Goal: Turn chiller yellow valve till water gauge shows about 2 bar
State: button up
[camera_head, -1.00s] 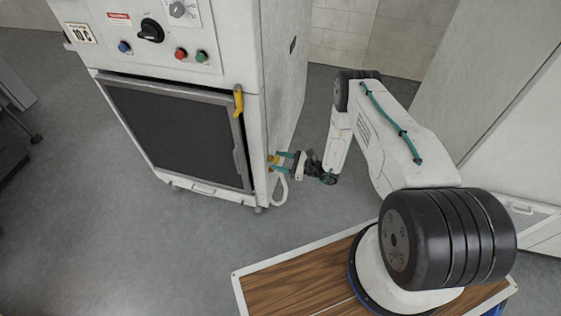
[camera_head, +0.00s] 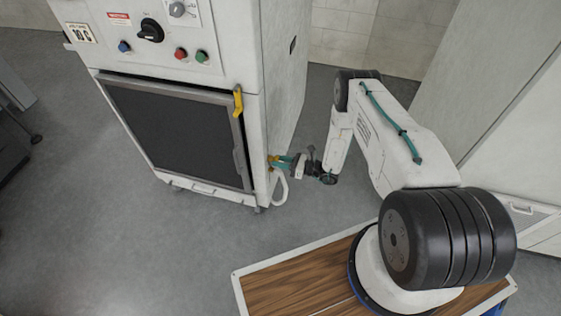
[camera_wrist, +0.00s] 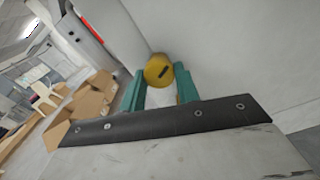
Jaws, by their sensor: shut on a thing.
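The chiller (camera_head: 172,125) is the white cabinet with a dark front panel. A yellow valve (camera_wrist: 158,70) with a dark slot mark shows in the wrist view, between and just beyond the teal fingers of my gripper (camera_wrist: 160,90). In the head view the yellow valve (camera_head: 273,161) is small, low on the chiller's right side, and my gripper (camera_head: 281,162) is shut on it. A white hose curves below it. I cannot make out a water gauge or its reading in either view.
A yellow handle (camera_head: 238,101) hangs at the panel's upper right corner. Knobs and buttons (camera_head: 150,31) sit on the chiller's top front. In the wrist view, open cardboard boxes (camera_wrist: 88,100) and a white chair (camera_wrist: 44,96) stand at left. Grey floor around the chiller is clear.

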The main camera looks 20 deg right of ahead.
jog(key=m, duration=1.4)
jog(key=shift+r, duration=0.15)
dwell(0.5)
jog(key=o, duration=1)
jog(key=shift+c, duration=0.2)
jog(key=v, duration=0.7)
jog(key=shift+s+d, duration=0.25)
jog(key=shift+d, duration=0.05)
